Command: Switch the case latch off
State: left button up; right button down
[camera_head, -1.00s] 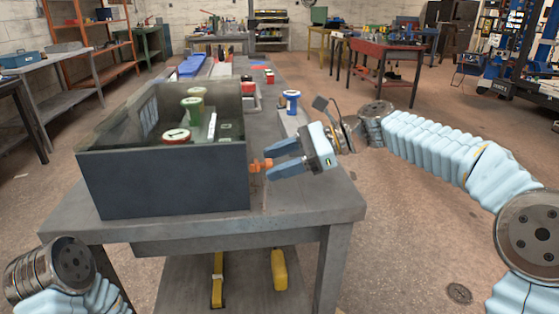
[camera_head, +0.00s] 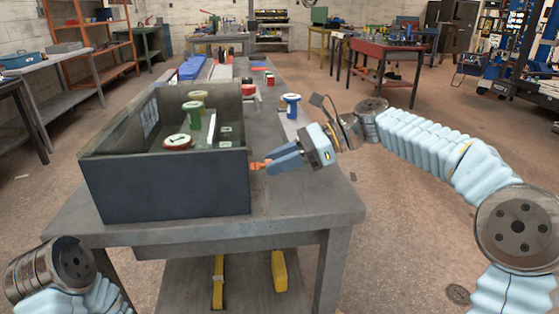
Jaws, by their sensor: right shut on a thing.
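The dark open-topped case (camera_head: 165,185) stands on the grey bench. Its orange latch (camera_head: 258,166) sticks out from the right side, near the front corner. My right gripper (camera_head: 276,163) comes in from the right with its blue fingers close together at the latch, shut on it. The fingers hide part of the latch. Of my left arm, only a wrist part shows at the lower left; its gripper is out of view.
Inside the case are a green spool (camera_head: 193,115) and a red-rimmed round piece (camera_head: 177,142). A blue spool (camera_head: 291,105) stands on the bench (camera_head: 310,207) behind my right gripper. The bench's front right corner is clear.

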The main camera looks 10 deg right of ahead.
jog(key=shift+w+r+m+g, duration=0.35)
jog(key=shift+m+g, duration=0.2)
jog(key=shift+m, duration=0.2)
jog(key=shift+w+r+m+g, duration=0.2)
jog(key=shift+w+m+g, duration=0.3)
jog(key=shift+m, duration=0.25)
jog(key=c, duration=0.9)
grip_release()
jog(key=shift+v, duration=6.05)
jog(key=shift+f, duration=0.1)
